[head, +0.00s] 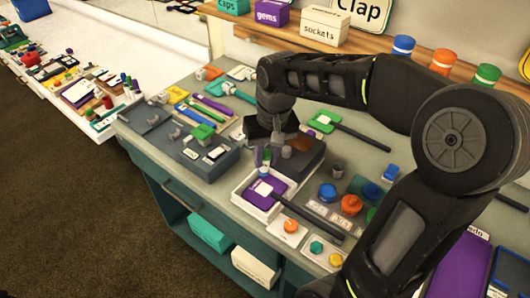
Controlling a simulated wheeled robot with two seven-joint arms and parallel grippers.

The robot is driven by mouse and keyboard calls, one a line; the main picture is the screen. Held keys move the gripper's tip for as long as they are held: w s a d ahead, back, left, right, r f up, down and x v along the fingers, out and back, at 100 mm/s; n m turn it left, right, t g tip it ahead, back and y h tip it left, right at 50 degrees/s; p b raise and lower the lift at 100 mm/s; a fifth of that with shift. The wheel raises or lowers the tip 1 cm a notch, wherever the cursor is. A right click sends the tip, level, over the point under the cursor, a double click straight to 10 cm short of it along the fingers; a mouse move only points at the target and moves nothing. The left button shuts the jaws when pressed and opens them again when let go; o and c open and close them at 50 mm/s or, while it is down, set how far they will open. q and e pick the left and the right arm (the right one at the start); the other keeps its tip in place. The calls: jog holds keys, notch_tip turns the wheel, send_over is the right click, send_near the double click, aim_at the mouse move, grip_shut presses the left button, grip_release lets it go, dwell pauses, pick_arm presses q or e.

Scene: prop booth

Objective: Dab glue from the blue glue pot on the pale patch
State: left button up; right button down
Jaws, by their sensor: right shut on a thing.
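My right gripper (272,146), dark and seen from behind its wrist, points down over the middle of the workbench. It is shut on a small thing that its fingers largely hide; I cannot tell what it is. A purple piece with a pale patch (264,188) lies in a white tray (242,196) just below and in front of the gripper. Blue round items stand to the right: a blue knob-like one (327,192) and a blue-capped one (390,172). I cannot tell which is the glue pot. My left gripper is not in view.
A dark block (302,160) lies behind the tray. A grey organiser box (207,156) is to the left. Orange and green round items crowd the right. A wooden shelf (365,50) with boxes and pots runs along the back. My right arm covers much of the right side.

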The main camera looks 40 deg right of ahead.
aim_at(267, 174)
jog(key=shift+w+d+f, duration=0.1)
jog(key=shift+f, duration=0.15)
jog(key=shift+f+b, duration=2.25)
jog(key=shift+f, duration=0.45)
jog(key=shift+f+b, duration=0.45)
jog(key=shift+f, duration=0.15)
jog(key=shift+d, duration=0.25)
jog(key=shift+a, duration=0.1)
jog(key=shift+a, duration=0.35)
jog(key=shift+a, duration=0.1)
jog(key=shift+d+f, duration=0.1)
jog(key=shift+d, duration=0.45)
jog(key=shift+a, duration=0.2)
dwell(0.3)
